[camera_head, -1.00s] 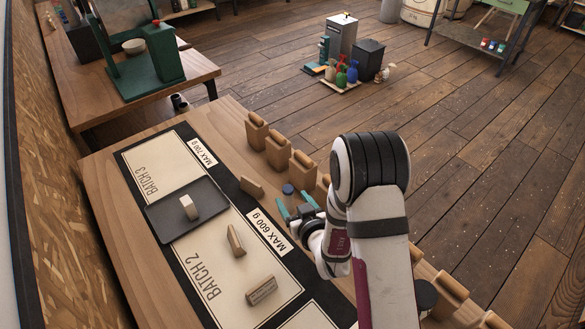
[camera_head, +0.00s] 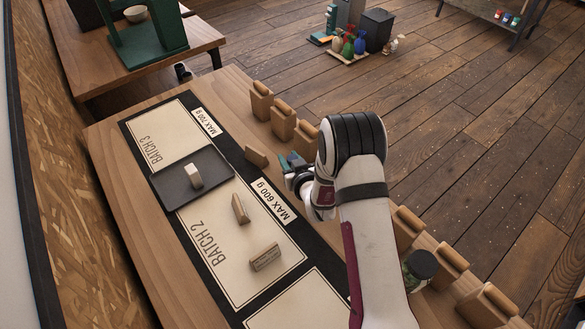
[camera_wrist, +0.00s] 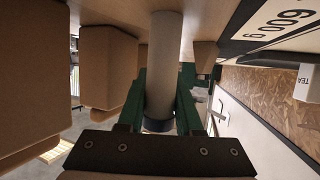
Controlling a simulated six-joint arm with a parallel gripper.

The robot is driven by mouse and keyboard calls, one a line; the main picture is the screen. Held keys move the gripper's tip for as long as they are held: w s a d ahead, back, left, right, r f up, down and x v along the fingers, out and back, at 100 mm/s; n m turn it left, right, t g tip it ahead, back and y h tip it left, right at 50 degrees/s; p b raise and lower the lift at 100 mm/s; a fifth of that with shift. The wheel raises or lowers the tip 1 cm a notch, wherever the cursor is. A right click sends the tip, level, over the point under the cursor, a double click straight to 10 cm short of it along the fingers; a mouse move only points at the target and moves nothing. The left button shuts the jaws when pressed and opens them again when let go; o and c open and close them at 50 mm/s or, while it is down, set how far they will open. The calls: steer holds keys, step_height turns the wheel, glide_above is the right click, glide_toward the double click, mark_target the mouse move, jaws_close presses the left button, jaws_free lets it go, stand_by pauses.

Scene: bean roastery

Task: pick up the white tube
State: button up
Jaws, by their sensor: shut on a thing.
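The white tube (camera_wrist: 165,55) shows in the wrist view as a pale grey-white cylinder with a dark band at its near end. My gripper (camera_wrist: 163,92) is shut on it, with a green finger on each side of the tube. In the head view my gripper (camera_head: 291,160) is low at the table's right edge, between the tan bags and the MAX 600 g label. The tube is mostly hidden there by the fingers and wrist. I cannot tell whether its far end touches the table.
Tan bags (camera_head: 283,124) line the right edge, close to my gripper. A small wooden block (camera_head: 256,155) stands just left of it. A dark-lidded jar (camera_head: 421,264) stands lower right.

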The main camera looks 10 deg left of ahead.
jaws_close()
steer(key=shift+r, duration=0.15)
